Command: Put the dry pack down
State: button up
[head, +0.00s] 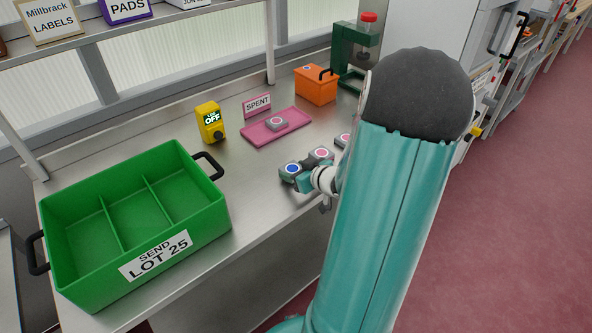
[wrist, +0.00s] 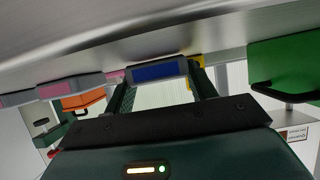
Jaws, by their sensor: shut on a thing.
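A small grey pack with a blue spot (head: 291,169) is at the bench's front edge in the head view. In the wrist view the blue-faced pack (wrist: 160,71) sits between both fingers. My gripper (wrist: 160,85) is shut on it; in the head view my gripper (head: 303,182) is partly hidden by my arm. I cannot tell whether the pack touches the bench. A pink-spotted pack (head: 320,153) is close beside it, and another (head: 342,139) lies farther back, partly hidden by my arm.
A green three-compartment crate (head: 150,257) marked SEND LOT 25 stands left, its compartments empty. A pink SPENT tray (head: 257,136) holds one pink-spotted pack (head: 277,122). A yellow device (head: 210,122) reading OFF and an orange box (head: 316,86) stand behind. Bare bench lies between crate and packs.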

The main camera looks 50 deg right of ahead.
jog(key=shift+f, duration=0.15)
jog(key=o, duration=1)
